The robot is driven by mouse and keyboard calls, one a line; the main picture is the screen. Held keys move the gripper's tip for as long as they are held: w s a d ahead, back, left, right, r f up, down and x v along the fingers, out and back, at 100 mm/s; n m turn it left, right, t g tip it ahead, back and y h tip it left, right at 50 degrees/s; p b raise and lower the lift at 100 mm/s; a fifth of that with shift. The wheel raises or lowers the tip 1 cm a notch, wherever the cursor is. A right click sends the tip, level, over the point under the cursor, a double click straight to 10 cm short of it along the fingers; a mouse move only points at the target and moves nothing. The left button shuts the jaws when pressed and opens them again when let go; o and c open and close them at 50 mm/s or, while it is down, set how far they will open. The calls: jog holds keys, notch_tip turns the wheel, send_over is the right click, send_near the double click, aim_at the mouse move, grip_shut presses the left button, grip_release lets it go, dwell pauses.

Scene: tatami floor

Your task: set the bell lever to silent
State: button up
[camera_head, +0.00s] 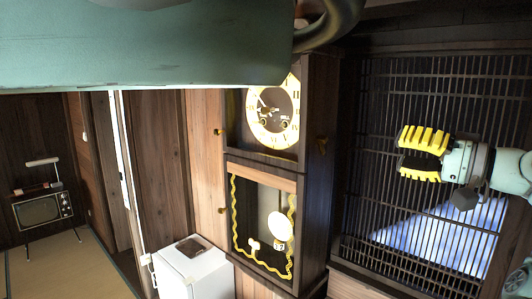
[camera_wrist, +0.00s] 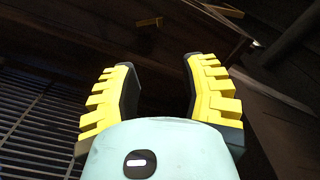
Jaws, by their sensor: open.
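A dark wooden wall clock (camera_head: 316,110) with a round cream and gold dial (camera_head: 272,112) stands at the middle of the head view. Small lettering on the dial is too small to read surely. In the wrist view my gripper (camera_wrist: 160,75) faces dark wood with a small brass piece (camera_wrist: 150,22) beyond the fingertips.
A pendulum (camera_head: 280,227) shows in the clock's lower glass compartment. A dark lattice screen (camera_head: 375,85) stands behind my gripper. A white cabinet (camera_head: 195,272) is at lower left of the clock, a television (camera_head: 42,210) far left. A green part of mine covers the upper left.

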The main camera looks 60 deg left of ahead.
aim_at(327, 140)
jog(key=p+x, duration=0.4)
jog(key=x, duration=0.1)
jog(key=p+x, duration=0.4)
jog(key=x, duration=0.1)
jog(key=p+x, duration=0.4)
jog(key=p, duration=0.1)
jog(key=shift+s+a+r, duration=0.2)
jog(key=shift+s+a, duration=0.1)
jog(key=shift+s, duration=0.1)
jog(key=shift+s+a+f+p, duration=0.1)
jog(key=shift+a+f+p, duration=0.2)
jog(key=shift+a, duration=0.3)
jog(key=shift+d, duration=0.1)
grip_shut()
